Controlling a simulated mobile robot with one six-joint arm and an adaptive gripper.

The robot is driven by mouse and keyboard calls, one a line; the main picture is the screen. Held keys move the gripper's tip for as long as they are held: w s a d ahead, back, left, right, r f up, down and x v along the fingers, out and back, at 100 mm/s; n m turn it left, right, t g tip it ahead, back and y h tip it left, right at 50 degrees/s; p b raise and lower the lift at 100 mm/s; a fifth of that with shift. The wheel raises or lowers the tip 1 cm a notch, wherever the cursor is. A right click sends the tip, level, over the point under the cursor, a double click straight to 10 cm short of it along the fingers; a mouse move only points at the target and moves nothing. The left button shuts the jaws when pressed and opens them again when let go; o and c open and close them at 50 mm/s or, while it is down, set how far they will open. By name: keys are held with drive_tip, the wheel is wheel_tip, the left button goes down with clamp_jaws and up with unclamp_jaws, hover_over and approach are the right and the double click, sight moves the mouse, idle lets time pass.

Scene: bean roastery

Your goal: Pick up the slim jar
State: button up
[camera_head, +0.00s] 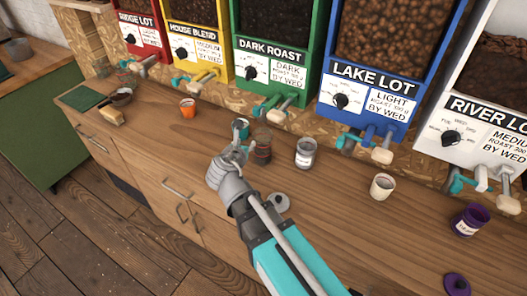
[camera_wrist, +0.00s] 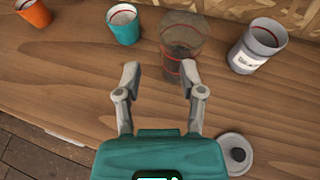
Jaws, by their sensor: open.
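A tall clear jar with dark contents and a thin red line, which looks like the slim jar (camera_wrist: 183,38), stands upright on the wooden counter. In the head view the slim jar (camera_head: 263,148) is just right of my gripper (camera_head: 240,150). In the wrist view my gripper (camera_wrist: 160,77) is open and empty, its fingers pointing toward the jar. The jar is ahead of the fingertips, more in line with the right finger, which overlaps its lower part. I cannot tell whether that finger touches it.
A teal cup (camera_wrist: 123,24) is left of the jar and a grey labelled canister (camera_wrist: 256,46) is right of it. A grey knobbed lid (camera_wrist: 236,153) lies near the right finger. Dispensers, including a blue one (camera_head: 370,75), line the back. An orange cup (camera_head: 188,108) stands farther left.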

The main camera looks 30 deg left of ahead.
sight(253, 134)
drive_tip(key=shift+b+x, duration=0.7)
drive_tip(key=shift+x, duration=1.75)
drive_tip(key=shift+b+x, duration=1.1)
drive_tip(key=shift+x, duration=1.5)
drive_tip(key=shift+s+f, duration=0.1)
drive_tip(key=shift+f, duration=0.05)
drive_tip(key=shift+c, duration=0.2)
clamp_jaws()
